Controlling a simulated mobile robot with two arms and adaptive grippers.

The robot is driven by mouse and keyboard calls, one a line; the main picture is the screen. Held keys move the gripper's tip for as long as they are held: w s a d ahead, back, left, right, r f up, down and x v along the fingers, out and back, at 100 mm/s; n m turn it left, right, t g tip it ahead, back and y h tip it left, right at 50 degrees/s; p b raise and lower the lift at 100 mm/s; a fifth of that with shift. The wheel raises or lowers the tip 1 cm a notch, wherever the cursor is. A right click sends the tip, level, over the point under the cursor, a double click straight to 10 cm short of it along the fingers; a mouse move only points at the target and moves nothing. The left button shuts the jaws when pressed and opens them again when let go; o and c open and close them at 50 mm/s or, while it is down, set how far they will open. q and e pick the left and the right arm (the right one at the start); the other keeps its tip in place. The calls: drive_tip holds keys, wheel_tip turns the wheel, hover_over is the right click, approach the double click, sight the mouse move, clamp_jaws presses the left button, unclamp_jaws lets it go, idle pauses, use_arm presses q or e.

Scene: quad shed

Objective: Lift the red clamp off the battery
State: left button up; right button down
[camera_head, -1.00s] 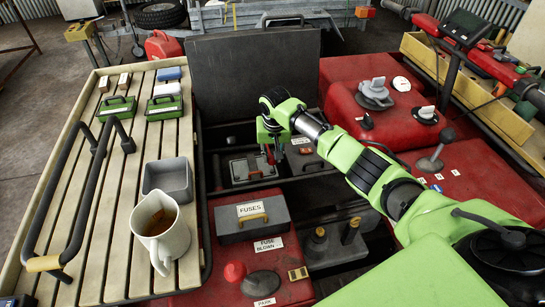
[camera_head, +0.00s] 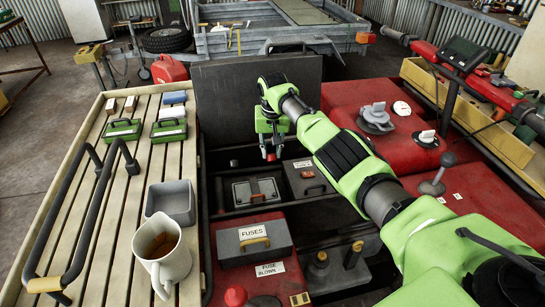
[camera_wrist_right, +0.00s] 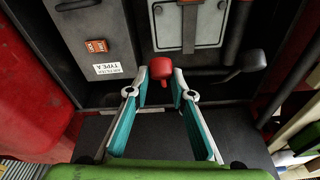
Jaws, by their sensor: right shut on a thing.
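My right gripper (camera_head: 270,153) hangs over the open bay and is shut on the red clamp (camera_wrist_right: 161,68). In the right wrist view the clamp is a small red piece between the fingertips. It appears to be clear of the boxes below. My left gripper is not in view.
The raised dark lid (camera_head: 230,95) stands behind my gripper. A grey box labelled "FUSES" (camera_head: 250,246) stands in front of the bay. Red bodywork (camera_head: 345,105) lies to the right. The slatted rack at left holds a mug (camera_head: 163,250), a grey tray (camera_head: 172,203) and small green boxes.

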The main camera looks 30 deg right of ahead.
drive_tip(key=shift+w+r, duration=0.2)
drive_tip(key=shift+w, duration=0.1)
drive_tip(key=c, duration=1.8)
unclamp_jaws()
drive_tip(key=shift+w+f, duration=0.3)
drive_tip(key=shift+f, duration=0.1)
drive_tip(key=shift+s+r, duration=0.2)
drive_tip(key=shift+r, duration=0.1)
drive_tip(key=r, duration=0.3)
drive_tip(key=s+r, duration=0.1)
drive_tip(key=r, duration=0.7)
drive_tip(key=shift+s+a+r, duration=0.15)
drive_tip(key=shift+s+a, duration=0.1)
drive_tip(key=shift+a, duration=0.05)
